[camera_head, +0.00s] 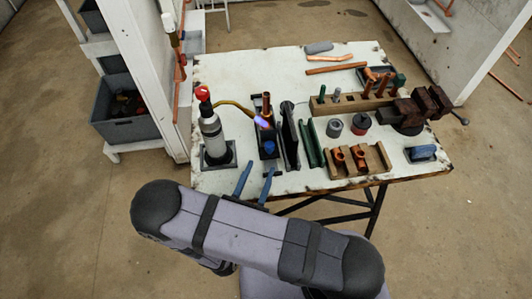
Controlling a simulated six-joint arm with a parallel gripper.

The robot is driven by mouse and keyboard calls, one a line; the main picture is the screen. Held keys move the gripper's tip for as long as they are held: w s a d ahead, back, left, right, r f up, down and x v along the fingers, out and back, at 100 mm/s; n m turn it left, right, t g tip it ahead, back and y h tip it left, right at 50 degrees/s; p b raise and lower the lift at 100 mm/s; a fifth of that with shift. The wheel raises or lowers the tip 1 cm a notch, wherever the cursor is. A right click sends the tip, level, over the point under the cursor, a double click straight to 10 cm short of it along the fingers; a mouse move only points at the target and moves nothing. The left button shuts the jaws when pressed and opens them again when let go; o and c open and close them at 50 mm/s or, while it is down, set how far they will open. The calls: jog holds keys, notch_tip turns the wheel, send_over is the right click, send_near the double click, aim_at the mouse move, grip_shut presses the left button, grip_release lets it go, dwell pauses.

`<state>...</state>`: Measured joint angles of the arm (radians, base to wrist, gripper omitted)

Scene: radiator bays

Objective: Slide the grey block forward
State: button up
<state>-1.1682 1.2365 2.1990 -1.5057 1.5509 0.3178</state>
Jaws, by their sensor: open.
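A grey block-like piece (319,47) with rounded ends lies flat at the back edge of the white table (240,75). It is the clearest grey block in view, but small. My gripper (259,168) has two blue fingers over the table's front edge. A dark holder (266,138) with a copper tube and a blue knob stands just beyond the fingertips. My arm hides part of the floor and the area below the table's front edge.
A torch bottle (211,135) with a red top stands left. Dark upright plates (289,140) and green ones (312,148) stand mid-table. Wooden racks (347,171) hold copper fittings. A vise (418,109) sits right. Copper pipes (336,69) lie at the back. The table's back left is clear.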

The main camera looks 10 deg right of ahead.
aim_at(268, 151)
jog(key=p+x, duration=0.1)
jog(key=x, duration=0.4)
jog(key=shift+p, duration=0.4)
jog(key=shift+p+x, duration=0.3)
jog(key=shift+x, duration=0.75)
jog(key=shift+s, duration=0.1)
grip_shut()
